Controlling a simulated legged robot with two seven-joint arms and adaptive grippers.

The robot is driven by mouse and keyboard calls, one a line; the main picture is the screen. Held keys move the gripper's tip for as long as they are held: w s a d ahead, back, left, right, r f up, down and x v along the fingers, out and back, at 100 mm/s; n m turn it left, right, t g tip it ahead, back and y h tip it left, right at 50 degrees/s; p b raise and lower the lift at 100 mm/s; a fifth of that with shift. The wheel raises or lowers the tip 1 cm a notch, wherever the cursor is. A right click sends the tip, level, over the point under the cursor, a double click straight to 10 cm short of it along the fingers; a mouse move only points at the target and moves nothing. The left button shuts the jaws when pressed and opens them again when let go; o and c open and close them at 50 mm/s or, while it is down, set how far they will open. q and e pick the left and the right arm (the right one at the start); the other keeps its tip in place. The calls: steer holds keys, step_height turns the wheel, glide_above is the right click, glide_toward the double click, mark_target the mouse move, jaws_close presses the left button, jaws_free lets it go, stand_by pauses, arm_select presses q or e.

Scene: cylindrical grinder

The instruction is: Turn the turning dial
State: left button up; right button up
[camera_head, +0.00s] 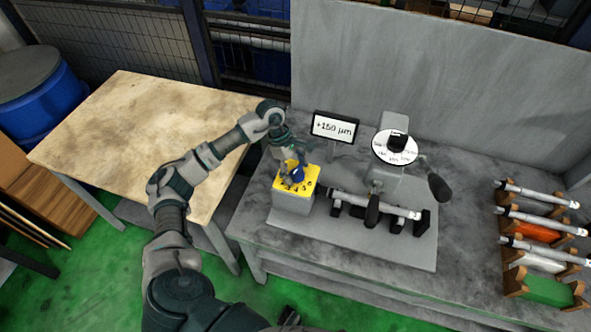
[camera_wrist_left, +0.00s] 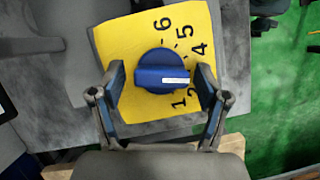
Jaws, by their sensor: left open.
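The turning dial is a round blue knob (camera_head: 298,174) with a raised grip on a yellow plate (camera_head: 284,201) with black numbers, on top of a grey box. In the left wrist view the blue knob (camera_wrist_left: 160,72) has a white mark pointing right. The numbers 1, 2, 4, 5 and 6 show there; the spot between 2 and 4 is hidden behind a finger. My left gripper (camera_head: 291,158) is open above the dial. In the left wrist view its fingers (camera_wrist_left: 160,68) stand on either side of the knob; I cannot tell whether they touch it. My right gripper is not in view.
A small display (camera_head: 335,127) reads +150 µm behind the dial. A grinder with a white round scale (camera_head: 396,149) and a clamped shaft (camera_head: 375,204) stands to the right. Several shafts lie on racks (camera_head: 545,290) far right. A bare wooden table (camera_head: 135,130) is at left.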

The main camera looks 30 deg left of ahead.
arm_select(q)
steer(key=v, duration=1.2)
steer(key=shift+d, duration=0.2)
